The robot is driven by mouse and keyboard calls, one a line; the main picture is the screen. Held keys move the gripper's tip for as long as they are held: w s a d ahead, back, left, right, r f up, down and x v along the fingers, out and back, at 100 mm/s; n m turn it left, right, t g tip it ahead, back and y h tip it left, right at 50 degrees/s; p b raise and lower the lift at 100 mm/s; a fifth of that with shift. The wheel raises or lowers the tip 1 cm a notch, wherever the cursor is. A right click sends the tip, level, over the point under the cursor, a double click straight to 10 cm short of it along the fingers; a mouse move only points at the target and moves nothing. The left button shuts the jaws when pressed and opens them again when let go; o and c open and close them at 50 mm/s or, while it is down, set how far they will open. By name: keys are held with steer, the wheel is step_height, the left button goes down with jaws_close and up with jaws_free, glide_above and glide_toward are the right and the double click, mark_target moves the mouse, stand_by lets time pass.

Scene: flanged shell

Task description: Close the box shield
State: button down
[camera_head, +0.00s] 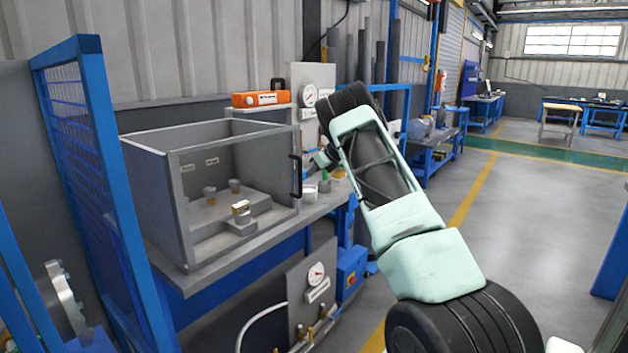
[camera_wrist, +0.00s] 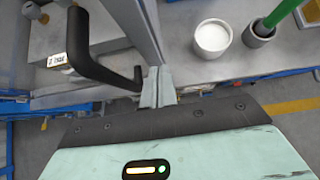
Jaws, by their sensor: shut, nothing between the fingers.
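The grey box (camera_head: 168,208) stands on the bench at left, with several small fittings inside. Its front is framed in grey; I cannot tell whether a clear shield panel fills the frame. A black bar handle (camera_head: 296,176) is on the frame's right upright. In the wrist view the handle (camera_wrist: 92,62) bends from the left toward my fingers. My gripper (camera_head: 314,165) is just right of the handle. Its fingers (camera_wrist: 157,82) are shut together and empty, beside the handle's near end; whether they touch it is unclear.
A white-topped cup (camera_wrist: 212,38) and a grey holder with a green rod (camera_wrist: 262,32) stand on the bench right of my fingers. A blue mesh guard (camera_head: 85,150) is left of the box. A gauge panel (camera_head: 312,285) stands below the bench. The floor at right is clear.

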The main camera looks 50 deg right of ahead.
steer(key=b+v, duration=0.2)
steer(key=v, duration=0.8)
steer(key=shift+s, duration=0.45)
steer(key=shift+d, duration=0.15)
